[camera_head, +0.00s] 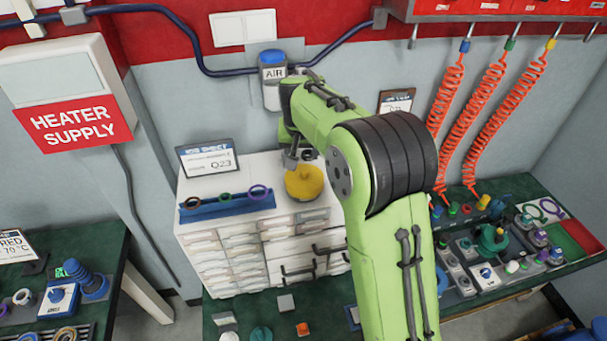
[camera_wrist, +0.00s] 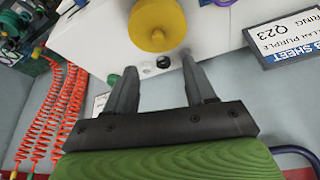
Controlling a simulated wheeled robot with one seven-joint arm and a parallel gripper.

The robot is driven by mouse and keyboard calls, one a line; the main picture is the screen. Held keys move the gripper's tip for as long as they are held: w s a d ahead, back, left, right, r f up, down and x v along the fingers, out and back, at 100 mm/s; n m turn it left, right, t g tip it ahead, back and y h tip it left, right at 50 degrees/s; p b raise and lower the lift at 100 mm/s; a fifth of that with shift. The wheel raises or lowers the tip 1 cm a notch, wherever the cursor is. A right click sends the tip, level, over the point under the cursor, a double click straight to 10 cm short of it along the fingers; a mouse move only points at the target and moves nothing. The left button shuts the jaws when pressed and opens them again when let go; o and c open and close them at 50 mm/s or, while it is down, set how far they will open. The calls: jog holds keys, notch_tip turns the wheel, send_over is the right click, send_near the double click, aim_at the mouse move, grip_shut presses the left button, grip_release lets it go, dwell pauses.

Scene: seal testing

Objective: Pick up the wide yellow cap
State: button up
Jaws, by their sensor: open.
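The wide yellow cap (camera_head: 304,183) sits on top of the white drawer cabinet (camera_head: 240,228), near its right side. It is round with a small knob on top. In the wrist view the yellow cap (camera_wrist: 157,26) lies beyond my fingertips, at the top of the picture. My gripper (camera_wrist: 155,68) is open and empty, with a gap between its fingertips and the cap. In the head view my gripper (camera_head: 297,158) is just above the cap's back left side, partly hidden by my arm.
A blue rack (camera_head: 228,205) with several rings and a sign (camera_head: 208,159) stand on the cabinet left of the cap. An air unit (camera_head: 273,80) is on the wall behind. Orange coiled hoses (camera_head: 485,115) hang at the right above a cluttered bench.

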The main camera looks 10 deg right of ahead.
send_over(304, 172)
jog(key=s+a, duration=0.1)
jog(key=s, duration=0.1)
notch_tip(304, 172, down, 6)
jog(key=shift+r, duration=0.15)
jog(key=p+x, duration=0.1)
jog(key=x, duration=0.4)
jog(key=shift+d+f+p, duration=0.25)
jog(key=shift+f+p, duration=0.1)
jog(key=shift+s+r, duration=0.1)
jog(key=shift+s, duration=0.1)
jog(key=shift+c, duration=0.9)
grip_shut()
